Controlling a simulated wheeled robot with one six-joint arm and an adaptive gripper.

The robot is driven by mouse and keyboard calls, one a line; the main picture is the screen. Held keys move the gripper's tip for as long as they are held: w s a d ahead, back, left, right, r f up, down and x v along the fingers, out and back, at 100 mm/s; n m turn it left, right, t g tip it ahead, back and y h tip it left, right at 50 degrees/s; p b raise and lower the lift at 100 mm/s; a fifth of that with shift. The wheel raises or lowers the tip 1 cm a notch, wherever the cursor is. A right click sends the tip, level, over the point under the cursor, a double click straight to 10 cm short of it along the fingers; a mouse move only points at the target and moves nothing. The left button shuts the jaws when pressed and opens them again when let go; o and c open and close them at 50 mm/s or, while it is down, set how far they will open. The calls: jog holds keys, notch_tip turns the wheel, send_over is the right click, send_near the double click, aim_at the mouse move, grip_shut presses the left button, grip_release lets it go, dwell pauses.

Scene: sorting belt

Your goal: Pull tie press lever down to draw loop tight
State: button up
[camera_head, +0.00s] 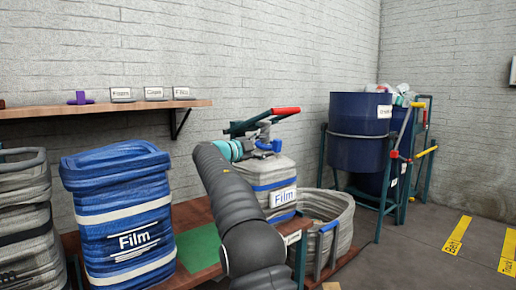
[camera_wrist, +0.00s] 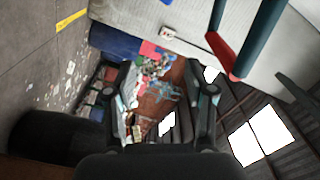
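The tie press lever (camera_head: 286,110) has a red grip end on a dark teal arm and sticks up to the right above the white-and-blue Film sack (camera_head: 283,197). In the wrist view a red-and-teal bar, which looks like the lever (camera_wrist: 222,57), is at the upper right, outside the fingers. My gripper (camera_head: 270,143) is just below the red grip in the head view, above the sack top. In the wrist view my gripper (camera_wrist: 167,95) has its fingers apart with nothing between them. The loop cannot be made out; my arm and gripper cover part of the press.
A blue Film sack (camera_head: 127,225) stands at the left beside a grey one (camera_head: 25,215). A round grey basket (camera_head: 335,205) is right of the press. Blue drums (camera_head: 358,110) stand in a frame behind. A wooden shelf (camera_head: 60,109) is on the wall.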

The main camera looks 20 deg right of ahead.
jog(key=shift+v, duration=1.4)
jog(key=shift+s, duration=0.15)
